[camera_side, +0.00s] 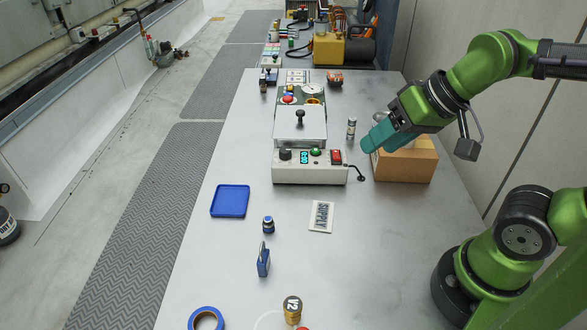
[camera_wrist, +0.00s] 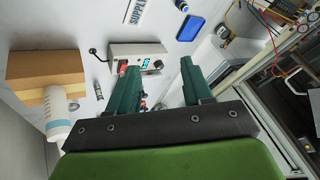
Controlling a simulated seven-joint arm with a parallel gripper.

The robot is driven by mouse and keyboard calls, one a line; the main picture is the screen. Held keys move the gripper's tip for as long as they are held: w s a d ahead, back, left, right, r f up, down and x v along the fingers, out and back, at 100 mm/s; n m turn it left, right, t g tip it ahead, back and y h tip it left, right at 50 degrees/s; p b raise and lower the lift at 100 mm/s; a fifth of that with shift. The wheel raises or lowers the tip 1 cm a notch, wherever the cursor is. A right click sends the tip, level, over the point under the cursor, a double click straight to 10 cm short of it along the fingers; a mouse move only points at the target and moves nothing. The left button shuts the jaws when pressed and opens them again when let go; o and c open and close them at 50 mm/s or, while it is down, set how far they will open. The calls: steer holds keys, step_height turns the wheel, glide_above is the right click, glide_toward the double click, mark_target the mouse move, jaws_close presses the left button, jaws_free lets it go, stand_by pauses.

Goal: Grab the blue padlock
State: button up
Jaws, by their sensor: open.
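The blue padlock (camera_side: 263,262) stands upright on the grey table in the side view, in the near middle, with its shackle on top. It does not show in the wrist view. My gripper (camera_side: 372,143) is high on the right in the side view, over the cardboard box, well away from the padlock and farther up the table. In the wrist view my gripper (camera_wrist: 160,78) shows two teal fingers spread apart with nothing held between them.
A control box (camera_side: 310,173) stands mid-table, with a cardboard box (camera_side: 405,165) to its right. Near the padlock are a small dark-blue bottle (camera_side: 268,225), a blue tray (camera_side: 230,213), a SUPPLY card (camera_side: 321,230), a brass weight (camera_side: 292,312) and blue tape (camera_side: 193,323).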

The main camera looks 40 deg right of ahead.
steer(key=w+a+f+g, duration=0.3)
steer(key=w+a+g, duration=0.15)
steer(key=a, duration=0.55)
steer(key=m+g+h, duration=0.2)
steer(key=m, duration=0.5)
glide_above(263, 256)
step_height(263, 256, down, 3)
steer(key=f, duration=1.1)
steer(key=shift+d+f, duration=0.1)
steer(key=shift+d, duration=0.15)
steer(key=f, duration=0.5)
steer(key=shift+a+f, duration=0.25)
steer(key=shift+f, duration=0.05)
jaws_close()
